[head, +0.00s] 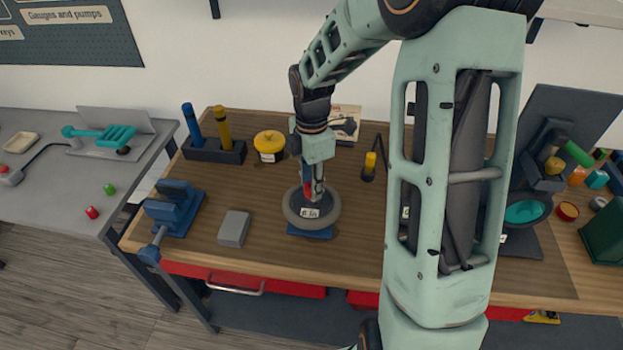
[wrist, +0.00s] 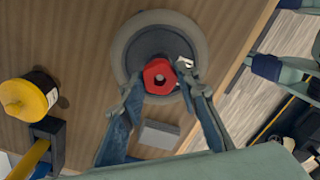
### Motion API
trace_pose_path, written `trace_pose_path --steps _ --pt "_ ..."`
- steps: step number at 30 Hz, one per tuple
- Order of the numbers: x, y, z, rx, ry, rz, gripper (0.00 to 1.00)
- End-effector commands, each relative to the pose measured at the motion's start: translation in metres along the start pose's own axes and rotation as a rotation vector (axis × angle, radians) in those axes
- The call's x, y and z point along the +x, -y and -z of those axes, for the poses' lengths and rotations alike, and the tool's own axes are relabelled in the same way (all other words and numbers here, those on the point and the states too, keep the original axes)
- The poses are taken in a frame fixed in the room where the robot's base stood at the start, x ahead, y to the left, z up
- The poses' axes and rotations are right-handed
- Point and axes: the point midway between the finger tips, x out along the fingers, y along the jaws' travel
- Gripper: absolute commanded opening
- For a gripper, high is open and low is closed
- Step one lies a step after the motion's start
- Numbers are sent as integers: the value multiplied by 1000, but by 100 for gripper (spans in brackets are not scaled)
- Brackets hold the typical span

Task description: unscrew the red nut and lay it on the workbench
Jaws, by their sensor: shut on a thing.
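The red nut (wrist: 150,74) is a six-sided ring with a dark hole, seen face on in the wrist view. My gripper (wrist: 160,80) is shut on it, one finger on each side. In the head view my gripper (head: 312,193) points straight down over the wheel, and a bit of red shows between its fingers. The wheel (head: 290,213) has a grey rim, a dark middle and a white label, and sits on a blue base (head: 311,234) on the workbench (head: 270,254). I cannot tell whether the nut still touches the wheel's middle.
A grey block (head: 234,229) and a blue vise (head: 175,208) stand left of the wheel. A yellow-lidded jar (head: 269,145) and a dark holder (head: 214,151) with blue and yellow tubes are behind. Bare wood lies between the grey block and the jar.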

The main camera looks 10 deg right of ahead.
Motion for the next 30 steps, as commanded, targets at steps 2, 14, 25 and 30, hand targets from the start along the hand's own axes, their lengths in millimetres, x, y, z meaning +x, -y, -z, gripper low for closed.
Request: trace_pose_path --steps 2,14,25,30 --pt "-2 0 0 -54 -1 2 6" --pt "-2 0 0 -333 0 0 6" --pt "0 -1 -1 -819 1 -3 6" --pt "0 -1 0 -1047 0 -4 6"
